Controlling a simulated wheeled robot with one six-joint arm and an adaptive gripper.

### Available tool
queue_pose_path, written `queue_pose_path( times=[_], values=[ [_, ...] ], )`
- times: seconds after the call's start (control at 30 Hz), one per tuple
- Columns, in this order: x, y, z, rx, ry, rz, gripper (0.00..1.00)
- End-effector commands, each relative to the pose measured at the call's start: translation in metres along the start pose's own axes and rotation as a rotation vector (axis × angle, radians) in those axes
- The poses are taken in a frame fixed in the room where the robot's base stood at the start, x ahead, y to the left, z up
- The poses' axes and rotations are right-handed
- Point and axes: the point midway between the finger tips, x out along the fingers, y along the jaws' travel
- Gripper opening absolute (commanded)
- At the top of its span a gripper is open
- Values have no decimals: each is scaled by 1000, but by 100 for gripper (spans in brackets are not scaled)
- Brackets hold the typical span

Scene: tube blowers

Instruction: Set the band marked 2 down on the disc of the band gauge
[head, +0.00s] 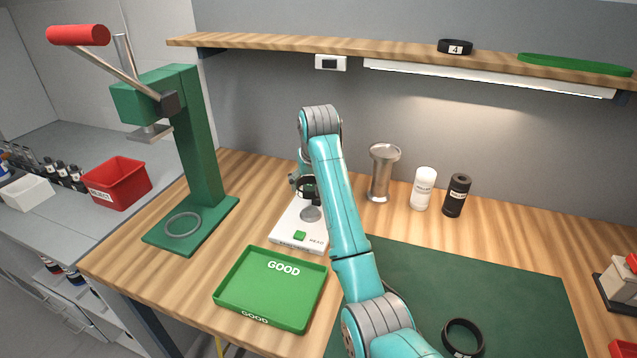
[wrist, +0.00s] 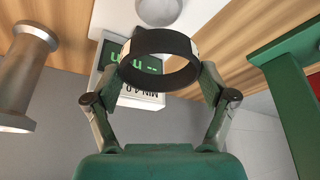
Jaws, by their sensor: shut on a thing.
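My gripper (head: 303,182) is shut on a black band (head: 309,188) and holds it level over the white band gauge (head: 289,238). In the wrist view the band (wrist: 160,43) sits between the fingertips of my gripper (wrist: 161,62); its number cannot be read, though pale label edges show. The gauge's round grey disc (head: 311,215) shows below the band in the head view, with a visible gap. In the wrist view the disc (wrist: 158,10) lies beyond the band, and the gauge's display (wrist: 112,52) is partly covered by it.
A green GOOD tray (head: 270,290) lies before the gauge. A green lever press (head: 195,150) stands left, a metal stand (head: 382,172) right. Another black band (head: 463,338) lies on the green mat (head: 470,285). A band marked 4 (head: 455,47) is on the shelf.

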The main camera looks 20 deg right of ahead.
Motion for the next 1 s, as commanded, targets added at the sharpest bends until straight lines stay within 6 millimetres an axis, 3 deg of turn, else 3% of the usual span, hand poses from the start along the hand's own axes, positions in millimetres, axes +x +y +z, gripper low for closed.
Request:
queue_pose_path(
  times=[0.47, 1.0],
  values=[
    [2, 0, 1, -1, 1, 0, 51],
    [35, 0, 15, -1, -1, 1, 51]
  ],
)
